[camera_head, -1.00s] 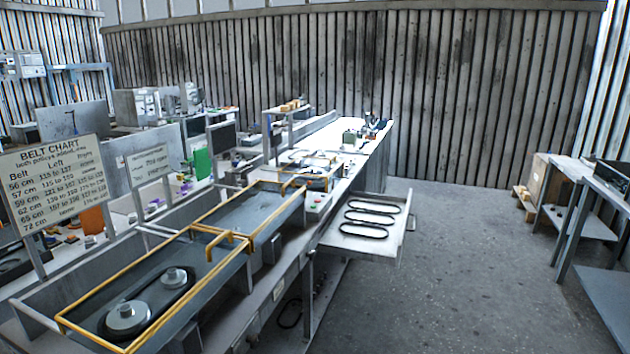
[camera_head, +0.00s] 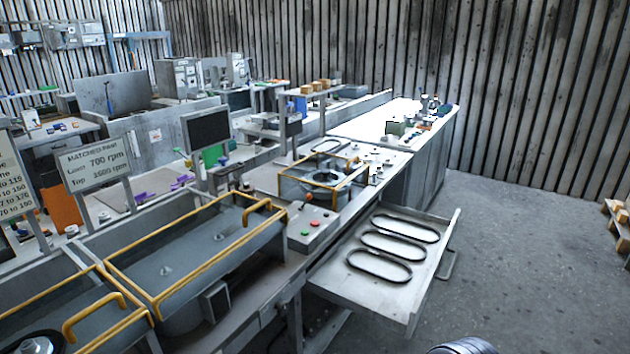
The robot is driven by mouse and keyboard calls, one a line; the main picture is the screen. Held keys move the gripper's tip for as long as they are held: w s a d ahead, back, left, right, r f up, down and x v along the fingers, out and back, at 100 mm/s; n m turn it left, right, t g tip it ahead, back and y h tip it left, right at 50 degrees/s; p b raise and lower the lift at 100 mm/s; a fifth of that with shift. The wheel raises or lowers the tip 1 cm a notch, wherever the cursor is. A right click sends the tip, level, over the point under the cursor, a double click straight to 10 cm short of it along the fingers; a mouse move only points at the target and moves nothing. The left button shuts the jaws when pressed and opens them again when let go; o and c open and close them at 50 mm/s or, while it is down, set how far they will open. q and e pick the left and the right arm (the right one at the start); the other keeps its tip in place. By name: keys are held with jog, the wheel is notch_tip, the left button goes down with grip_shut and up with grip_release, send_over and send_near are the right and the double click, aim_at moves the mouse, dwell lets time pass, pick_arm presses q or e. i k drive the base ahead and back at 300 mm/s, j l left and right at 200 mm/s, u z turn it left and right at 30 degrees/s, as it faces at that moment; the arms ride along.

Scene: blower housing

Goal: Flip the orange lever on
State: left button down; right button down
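A smaller round housing with a yellow frame (camera_head: 322,180) sits farther along the bench. A control box (camera_head: 313,228) with red and green buttons stands beside it. Neither of my grippers shows. A ribbed grey rounded part at the bottom edge right of centre may be mine.
An open drawer (camera_head: 425,262) with several black belts (camera_head: 378,272) juts into the aisle on the right. Signs (camera_head: 97,164) and a dark monitor (camera_head: 208,128) stand along the left. The grey floor (camera_head: 520,270) is clear at right.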

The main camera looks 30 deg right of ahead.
aim_at(308, 196)
jog(key=i+l+u, duration=0.1)
jog(key=i+l, duration=0.3)
jog(key=l, duration=0.15)
jog(key=i+l+u, duration=0.1)
jog(key=i+l, duration=0.3)
jog(key=l, duration=0.15)
